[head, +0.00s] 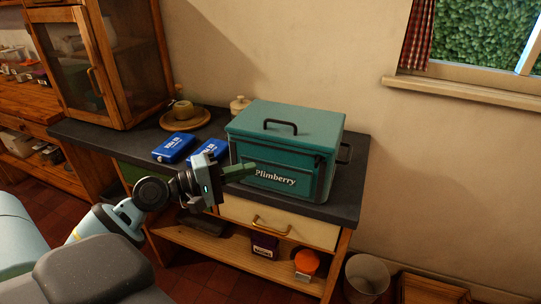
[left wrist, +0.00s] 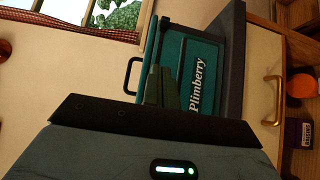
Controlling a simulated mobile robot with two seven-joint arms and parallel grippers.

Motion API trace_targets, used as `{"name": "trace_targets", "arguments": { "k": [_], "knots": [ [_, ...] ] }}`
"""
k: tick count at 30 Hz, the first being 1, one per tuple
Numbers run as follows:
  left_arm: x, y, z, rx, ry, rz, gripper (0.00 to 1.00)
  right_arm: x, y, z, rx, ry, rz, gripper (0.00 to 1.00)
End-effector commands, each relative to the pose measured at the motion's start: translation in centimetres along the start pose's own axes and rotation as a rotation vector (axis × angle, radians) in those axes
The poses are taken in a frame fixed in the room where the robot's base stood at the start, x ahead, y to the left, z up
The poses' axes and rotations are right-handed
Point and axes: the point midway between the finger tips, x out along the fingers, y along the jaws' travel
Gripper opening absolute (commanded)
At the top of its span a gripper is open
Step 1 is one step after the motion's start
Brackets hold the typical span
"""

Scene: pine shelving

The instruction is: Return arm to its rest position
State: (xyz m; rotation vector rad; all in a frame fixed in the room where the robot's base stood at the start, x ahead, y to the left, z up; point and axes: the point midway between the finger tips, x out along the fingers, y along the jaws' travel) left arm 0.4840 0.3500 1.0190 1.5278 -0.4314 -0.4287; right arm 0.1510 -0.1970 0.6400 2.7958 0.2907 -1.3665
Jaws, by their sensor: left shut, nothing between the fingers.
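My left arm (head: 120,218) comes in from the lower left in the head view. Its left gripper (head: 242,172) is shut and empty, with its green fingers in front of the teal Plimberry box (head: 285,123). In the left wrist view the shut fingers (left wrist: 162,88) overlap the front of the Plimberry box (left wrist: 195,60). I cannot tell whether the fingertips touch the box. The box is closed, with a dark handle on its lid. My right gripper is not in view.
The box stands on a dark countertop (head: 345,205) with two blue packs (head: 173,148) and a plate with a cup (head: 185,118). A bin (head: 366,277) stands at right.

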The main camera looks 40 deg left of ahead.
Motion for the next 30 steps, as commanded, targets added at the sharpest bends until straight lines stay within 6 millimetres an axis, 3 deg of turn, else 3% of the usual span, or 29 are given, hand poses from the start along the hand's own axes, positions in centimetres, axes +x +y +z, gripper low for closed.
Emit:
{"name": "trace_targets", "arguments": {
  "k": [7, 11, 17, 21, 27, 30],
  "knots": [
    [0.0, -0.3, 0.1, 0.003, 0.003, -0.005, 0.00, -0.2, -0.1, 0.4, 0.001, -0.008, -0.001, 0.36],
    [-0.3, -3.1, 0.6, 0.055, 0.030, -0.059, 0.00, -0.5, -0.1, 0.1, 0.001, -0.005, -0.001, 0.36],
    [-2.6, -12.7, 3.9, 0.286, 0.081, -0.271, 0.00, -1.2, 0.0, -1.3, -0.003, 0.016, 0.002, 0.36],
    [-5.4, -19.2, 7.7, 0.488, 0.067, -0.436, 0.00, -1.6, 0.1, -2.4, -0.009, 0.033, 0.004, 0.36],
    [-10.2, -26.1, 14.8, 0.786, -0.032, -0.642, 0.00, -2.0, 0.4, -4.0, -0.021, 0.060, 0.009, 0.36],
    [-12.6, -28.4, 18.7, 0.938, -0.109, -0.722, 0.00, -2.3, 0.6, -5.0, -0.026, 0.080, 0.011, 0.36]
  ]
}}
